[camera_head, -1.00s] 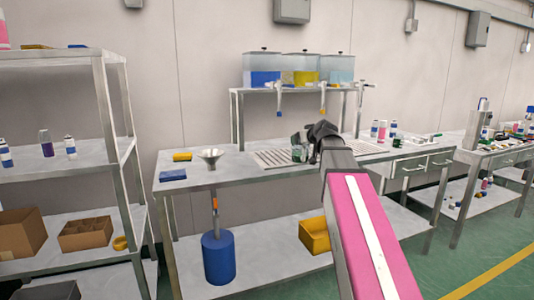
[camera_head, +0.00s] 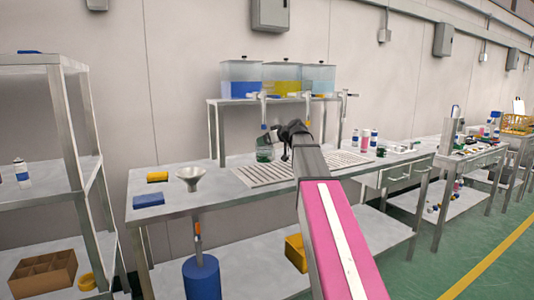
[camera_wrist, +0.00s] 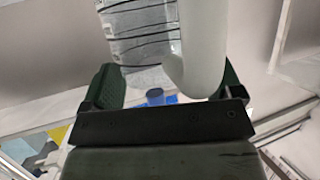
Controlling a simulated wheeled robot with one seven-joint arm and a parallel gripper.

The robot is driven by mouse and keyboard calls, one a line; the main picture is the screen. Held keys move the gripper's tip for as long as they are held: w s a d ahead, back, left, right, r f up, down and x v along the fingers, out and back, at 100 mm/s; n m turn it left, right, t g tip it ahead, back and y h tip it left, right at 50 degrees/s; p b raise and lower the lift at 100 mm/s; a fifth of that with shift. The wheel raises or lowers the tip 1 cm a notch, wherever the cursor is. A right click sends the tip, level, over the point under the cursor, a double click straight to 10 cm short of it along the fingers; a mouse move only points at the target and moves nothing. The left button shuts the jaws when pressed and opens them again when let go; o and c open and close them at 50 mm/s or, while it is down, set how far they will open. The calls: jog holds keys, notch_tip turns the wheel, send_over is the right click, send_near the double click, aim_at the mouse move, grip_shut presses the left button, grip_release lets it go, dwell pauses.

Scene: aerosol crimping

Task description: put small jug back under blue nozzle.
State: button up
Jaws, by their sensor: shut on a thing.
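The small jug (camera_head: 264,152) is clear and greenish with measuring lines. In the head view it shows over the left part of the slotted drip tray, directly below the blue nozzle (camera_head: 263,127). I cannot tell whether its base touches the tray. My gripper (camera_head: 284,139) is shut on the jug from the right. A small blue cylinder end (camera_wrist: 155,96), probably the blue nozzle, shows beyond the jug.
The slotted tray (camera_head: 260,176) lies on the steel bench. A funnel (camera_head: 192,176) and yellow and blue blocks are at its left. Blue, yellow and pale tanks (camera_head: 283,76) stand on the rack above. Bottles (camera_head: 365,138) stand at the right.

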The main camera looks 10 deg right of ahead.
aim_at(268, 150)
jog(key=w+f, duration=0.1)
jog(key=w, duration=0.1)
jog(key=shift+w+f, duration=0.35)
jog(key=shift+w, duration=0.05)
jog(key=shift+f, duration=2)
jog(key=shift+f, duration=0.1)
jog(key=o, duration=1.4)
jog(key=shift+s+d, duration=0.15)
jog(key=v, duration=1.1)
jog(key=shift+s+d+r, duration=0.2)
jog(key=shift+s+r, duration=0.05)
jog(key=shift+r, duration=0.1)
